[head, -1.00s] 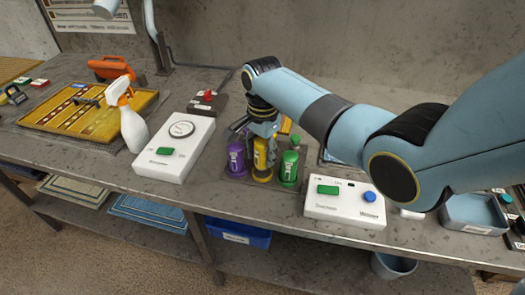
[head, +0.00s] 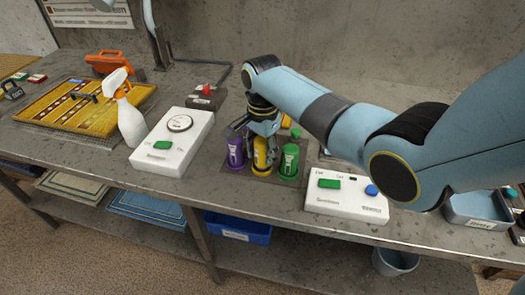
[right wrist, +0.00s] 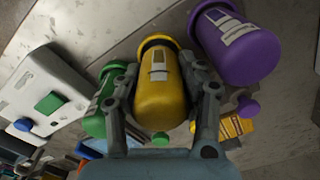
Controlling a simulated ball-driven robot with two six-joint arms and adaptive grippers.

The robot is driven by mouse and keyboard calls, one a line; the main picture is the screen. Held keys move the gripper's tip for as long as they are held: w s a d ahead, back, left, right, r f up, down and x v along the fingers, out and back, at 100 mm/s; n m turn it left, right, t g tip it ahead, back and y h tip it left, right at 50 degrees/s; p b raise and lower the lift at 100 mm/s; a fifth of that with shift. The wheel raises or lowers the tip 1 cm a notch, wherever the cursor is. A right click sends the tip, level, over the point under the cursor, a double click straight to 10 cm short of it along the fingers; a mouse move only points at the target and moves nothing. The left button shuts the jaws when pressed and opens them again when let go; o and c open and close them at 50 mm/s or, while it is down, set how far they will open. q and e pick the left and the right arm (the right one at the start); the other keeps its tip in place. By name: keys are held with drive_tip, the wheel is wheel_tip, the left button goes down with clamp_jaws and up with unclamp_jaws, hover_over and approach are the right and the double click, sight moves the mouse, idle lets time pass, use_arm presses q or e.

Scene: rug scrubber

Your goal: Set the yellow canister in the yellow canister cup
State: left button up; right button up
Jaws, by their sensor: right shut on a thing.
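The yellow canister (head: 260,154) stands upright between the purple canister (head: 235,152) and the green canister (head: 289,160) on a dark base plate. My right gripper (head: 261,140) comes from above and is shut on the yellow canister. In the right wrist view the yellow canister (right wrist: 161,90) lies between the two fingers (right wrist: 163,105). The canister's bottom looks in or just at the cup; I cannot tell how deep. My left gripper is not in view.
A white box with a dial (head: 173,142) stands left, and a white box with green and blue buttons (head: 347,193) stands right. A spray bottle (head: 130,120) and a yellow tray (head: 80,112) are farther left. A grey bin (head: 478,212) is at the right.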

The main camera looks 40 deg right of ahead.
drive_tip(key=shift+f+b, duration=0.3)
drive_tip(key=shift+f, duration=0.25)
drive_tip(key=o, duration=1.2)
wheel_tip(320, 180, up, 12)
drive_tip(key=shift+r, duration=0.1)
drive_tip(key=shift+p, duration=0.75)
